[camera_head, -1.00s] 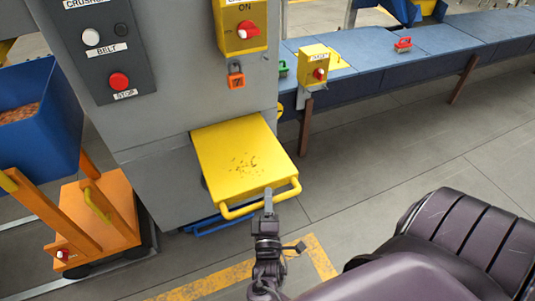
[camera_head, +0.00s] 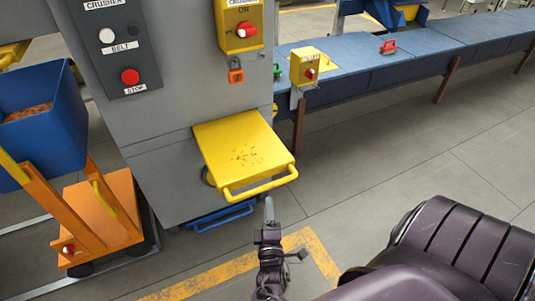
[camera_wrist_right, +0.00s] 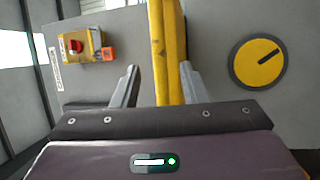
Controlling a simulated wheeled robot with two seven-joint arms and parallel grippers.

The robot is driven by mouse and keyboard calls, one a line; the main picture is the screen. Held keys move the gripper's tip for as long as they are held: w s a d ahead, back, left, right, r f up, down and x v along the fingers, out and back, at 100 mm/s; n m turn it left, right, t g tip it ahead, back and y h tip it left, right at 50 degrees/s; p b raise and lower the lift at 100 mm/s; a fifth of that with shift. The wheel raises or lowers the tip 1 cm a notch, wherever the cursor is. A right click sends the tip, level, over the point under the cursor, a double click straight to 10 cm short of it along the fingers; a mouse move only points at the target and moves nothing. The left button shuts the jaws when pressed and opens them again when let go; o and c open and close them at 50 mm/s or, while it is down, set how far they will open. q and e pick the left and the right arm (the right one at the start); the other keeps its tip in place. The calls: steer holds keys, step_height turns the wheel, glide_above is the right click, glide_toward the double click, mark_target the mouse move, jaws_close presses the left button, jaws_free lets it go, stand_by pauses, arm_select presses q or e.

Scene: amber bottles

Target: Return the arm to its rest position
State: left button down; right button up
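My right gripper (camera_head: 269,203) shows in the head view just in front of the yellow hatch (camera_head: 240,145) and its bar handle (camera_head: 262,188). A small gap seems to lie between the fingertips and the handle. In the right wrist view the two fingers (camera_wrist_right: 160,75) stand apart, with a yellow upright part (camera_wrist_right: 168,40) of the machine showing between and beyond them. I see nothing held. My left gripper is not in view.
The grey machine (camera_head: 180,110) stands ahead with its red stop button (camera_head: 130,76) and an orange padlock (camera_head: 235,75). An orange cart (camera_head: 105,220) with a blue bin (camera_head: 42,125) is at left. A blue conveyor (camera_head: 420,55) runs right. The floor at right is clear.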

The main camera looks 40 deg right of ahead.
steer(key=s+a+f+m+g+y, duration=0.2)
steer(key=a+f+g+y, duration=0.1)
steer(key=f, duration=0.4)
steer(key=s+a+f+m+g+y, duration=0.2)
steer(key=a+f+g+y, duration=0.15)
steer(key=f, duration=0.45)
steer(key=s+a+f+m+g+y, duration=0.2)
steer(key=s+f+g+y, duration=0.15)
steer(key=f, duration=0.35)
steer(key=s+a+f+m+g+y+p, duration=0.1)
steer(key=s+a+f+g, duration=0.1)
steer(key=s, duration=0.3)
steer(key=s+a+f+m+g+y, duration=0.1)
steer(key=s+f+g, duration=0.15)
steer(key=s, duration=0.35)
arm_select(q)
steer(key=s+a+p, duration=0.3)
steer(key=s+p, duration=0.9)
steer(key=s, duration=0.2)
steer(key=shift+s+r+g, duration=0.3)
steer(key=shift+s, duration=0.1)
arm_select(e)
steer(key=s+d, duration=0.3)
steer(key=s, duration=1.1)
steer(key=shift+s+d+r+g, duration=0.15)
steer(key=shift+d+r+g, duration=0.05)
steer(key=shift+g, duration=0.15)
